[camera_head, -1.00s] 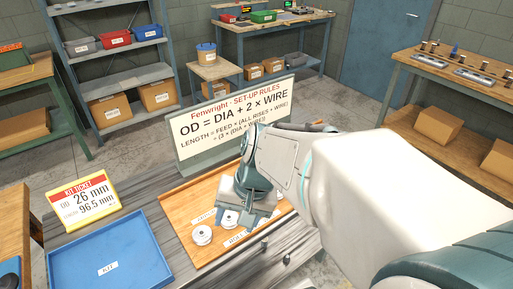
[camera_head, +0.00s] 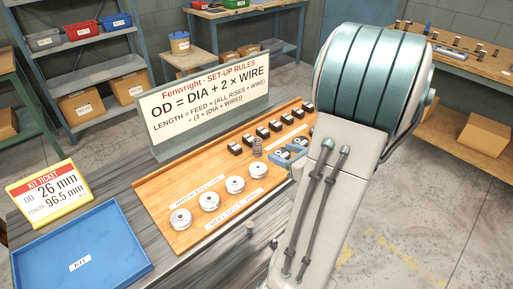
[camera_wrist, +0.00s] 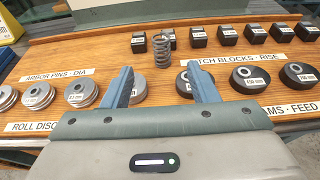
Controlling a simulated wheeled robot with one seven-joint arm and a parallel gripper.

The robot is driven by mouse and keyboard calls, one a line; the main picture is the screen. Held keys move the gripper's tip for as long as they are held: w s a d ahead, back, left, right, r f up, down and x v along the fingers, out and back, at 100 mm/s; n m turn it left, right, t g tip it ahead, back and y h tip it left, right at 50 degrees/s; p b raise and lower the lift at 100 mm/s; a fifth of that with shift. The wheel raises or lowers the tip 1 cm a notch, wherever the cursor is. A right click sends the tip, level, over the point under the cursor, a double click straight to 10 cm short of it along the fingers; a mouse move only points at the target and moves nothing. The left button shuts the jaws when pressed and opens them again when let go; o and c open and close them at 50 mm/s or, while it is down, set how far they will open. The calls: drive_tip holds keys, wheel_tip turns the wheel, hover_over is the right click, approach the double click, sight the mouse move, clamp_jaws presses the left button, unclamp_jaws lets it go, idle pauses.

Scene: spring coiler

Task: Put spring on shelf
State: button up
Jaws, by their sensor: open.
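A grey coil spring (camera_head: 257,147) stands upright on the wooden board (camera_head: 160,184), just in front of the row of black blocks. It also shows in the wrist view (camera_wrist: 162,50), beyond my fingertips and roughly centred between them. My gripper (camera_wrist: 158,80) is open and empty, its two blue fingers apart and pointing toward the spring without touching it. In the head view, my arm hides most of the gripper. A grey-blue shelf unit (camera_head: 92,68) stands at the back left, with bins above and cardboard boxes below.
Silver discs (camera_head: 235,184) and black blocks (camera_head: 262,132) line the board. Black rings (camera_wrist: 249,78) lie right of my fingers. A rules sign (camera_head: 205,95) stands behind the board. A blue kit tray (camera_head: 113,233) and kit ticket (camera_head: 48,196) are at left.

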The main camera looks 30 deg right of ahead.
sight(258, 140)
drive_tip(key=x, duration=0.6)
drive_tip(key=shift+w+a, duration=0.1)
drive_tip(key=shift+w, duration=0.05)
drive_tip(key=shift+d+r+p+x, duration=0.1)
drive_tip(key=shift+r+p+x, duration=0.1)
drive_tip(key=shift+x, duration=1.25)
drive_tip(key=shift+d+r+p+x, duration=0.1)
drive_tip(key=shift+d+p+x, duration=0.1)
drive_tip(key=shift+x, duration=1.3)
drive_tip(key=shift+w, duration=0.1)
drive_tip(key=c, duration=1.1)
drive_tip(key=shift+r, duration=0.1)
drive_tip(key=shift+c, duration=0.3)
